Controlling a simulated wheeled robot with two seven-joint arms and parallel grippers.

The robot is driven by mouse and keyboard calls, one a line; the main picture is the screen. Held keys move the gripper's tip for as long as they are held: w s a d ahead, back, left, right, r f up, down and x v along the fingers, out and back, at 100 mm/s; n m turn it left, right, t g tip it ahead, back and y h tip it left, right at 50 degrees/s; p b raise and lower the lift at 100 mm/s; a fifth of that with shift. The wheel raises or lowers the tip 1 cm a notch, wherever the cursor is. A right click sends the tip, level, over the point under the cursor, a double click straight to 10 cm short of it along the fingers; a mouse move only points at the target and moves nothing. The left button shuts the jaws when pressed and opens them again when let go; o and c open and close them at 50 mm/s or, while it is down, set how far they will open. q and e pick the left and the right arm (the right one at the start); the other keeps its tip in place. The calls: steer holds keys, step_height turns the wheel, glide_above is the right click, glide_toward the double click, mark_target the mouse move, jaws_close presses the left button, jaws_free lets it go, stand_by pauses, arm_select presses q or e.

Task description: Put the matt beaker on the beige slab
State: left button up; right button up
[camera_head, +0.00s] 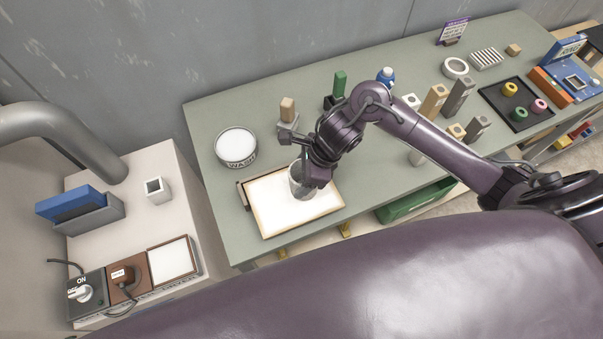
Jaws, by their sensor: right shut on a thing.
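A grey, matt-looking beaker (296,184) is upright over a bright, pale slab with a beige edge (268,230), near its middle. My right gripper (308,182) is shut on the beaker and hides part of its right side. I cannot tell whether the beaker's base touches the slab or is slightly above it. The slab lies at the left front of the green-grey table (222,218). My left gripper is not in view.
A round white WASH tub (236,147) stands left behind the slab. Wooden and green blocks on grey stands are behind it. A black tray (490,93) with coloured rings lies at right. A side bench (130,206) holds a switch box (87,291).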

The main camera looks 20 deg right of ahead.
steer(key=shift+f, duration=0.1)
steer(key=o, duration=1.2)
steer(key=shift+d+r, duration=0.1)
steer(key=shift+r, duration=0.3)
steer(key=b+v, duration=0.1)
steer(key=v, duration=1)
steer(key=shift+s+r, duration=0.1)
steer(key=shift+r, duration=0.1)
steer(key=shift+s+f, duration=0.1)
